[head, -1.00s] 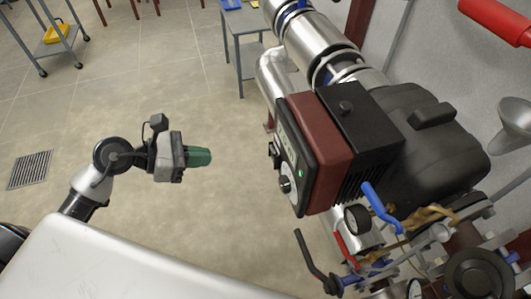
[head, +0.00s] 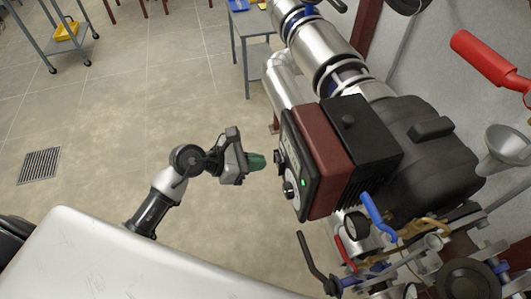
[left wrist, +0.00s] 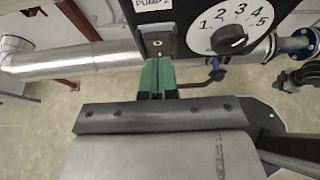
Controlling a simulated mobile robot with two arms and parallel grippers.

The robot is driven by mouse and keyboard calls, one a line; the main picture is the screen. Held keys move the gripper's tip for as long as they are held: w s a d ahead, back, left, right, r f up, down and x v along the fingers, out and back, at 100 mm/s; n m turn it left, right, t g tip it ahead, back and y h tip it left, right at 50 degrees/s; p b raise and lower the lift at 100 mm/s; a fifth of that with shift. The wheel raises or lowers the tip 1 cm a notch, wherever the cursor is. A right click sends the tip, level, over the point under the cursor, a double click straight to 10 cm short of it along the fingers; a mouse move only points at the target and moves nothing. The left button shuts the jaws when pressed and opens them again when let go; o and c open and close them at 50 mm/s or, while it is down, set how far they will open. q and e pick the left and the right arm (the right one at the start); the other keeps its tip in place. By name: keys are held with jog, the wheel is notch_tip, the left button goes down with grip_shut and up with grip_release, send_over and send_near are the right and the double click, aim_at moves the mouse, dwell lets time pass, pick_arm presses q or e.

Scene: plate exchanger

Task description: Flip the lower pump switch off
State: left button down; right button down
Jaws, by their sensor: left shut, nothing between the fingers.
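The pump's control box (head: 330,160) has a red and black housing. Its front panel, with a dial and small black controls, faces left in the head view. My left gripper (head: 258,162) is shut and empty, its green fingers pointing at this panel with a small gap seen from above. In the left wrist view the green fingertips (left wrist: 157,66) lie just below a small switch plate (left wrist: 157,43) under a cut-off label reading PUMP 2. The fingers hide part of it; the lever's position is unclear.
A numbered dial (left wrist: 233,36) sits right of the switch plate. A silver pipe (left wrist: 80,60) runs to its left. Blue valve handles (head: 378,212) and a black lever (head: 313,262) stand below the box. Open floor (head: 120,120) lies left of it.

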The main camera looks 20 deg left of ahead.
aim_at(282, 155)
pick_arm(q)
jog(key=shift+w+d+r+p, duration=0.1)
jog(key=shift+w+d+p, duration=0.05)
jog(key=shift+w+d, duration=0.3)
jog(key=shift+w+d+r+p, duration=0.1)
jog(key=shift+w+d+p, duration=0.1)
jog(key=shift+d, duration=0.3)
jog(key=shift+w+d+r+p, duration=0.1)
jog(key=shift+d+r+p, duration=0.2)
jog(key=shift+p, duration=0.55)
jog(key=shift+f+y+b, duration=0.3)
jog(key=shift+r, duration=0.1)
jog(key=shift+r+p, duration=0.7)
jog(key=shift+r, duration=0.05)
jog(key=shift+a, duration=0.1)
